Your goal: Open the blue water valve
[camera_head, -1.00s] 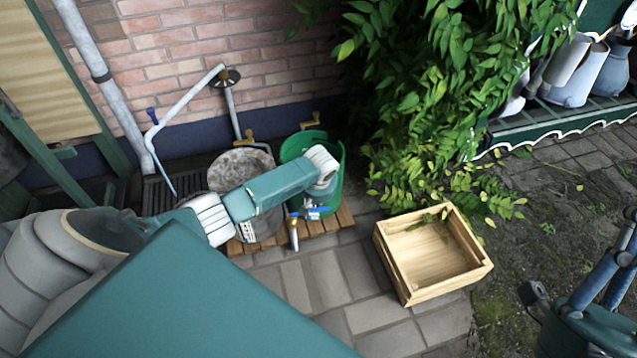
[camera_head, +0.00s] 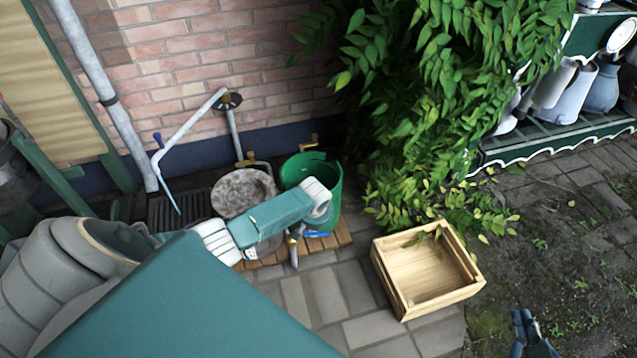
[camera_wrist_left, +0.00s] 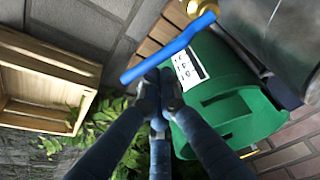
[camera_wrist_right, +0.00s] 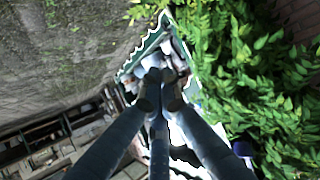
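The blue valve handle (camera_head: 318,234) is a flat lever on a brass tap (camera_head: 292,240) in front of the green bucket. In the left wrist view the handle (camera_wrist_left: 170,46) lies diagonally, right by the fingertips of my left gripper (camera_wrist_left: 157,84). Those fingertips are together. I cannot tell whether they touch the handle. In the head view my left forearm and wrist hide the left gripper. My right gripper (camera_head: 530,335) is low at the right, far from the valve. Its fingertips are together and empty in the right wrist view (camera_wrist_right: 160,85).
A green bucket (camera_head: 328,180) and a stone-patterned basin (camera_head: 240,190) stand on a wooden slatted base (camera_head: 342,236). An empty wooden crate (camera_head: 400,300) sits on the paving to the right. Leafy branches (camera_head: 430,120) hang behind it. A shelf with jugs (camera_head: 570,95) is at the upper right.

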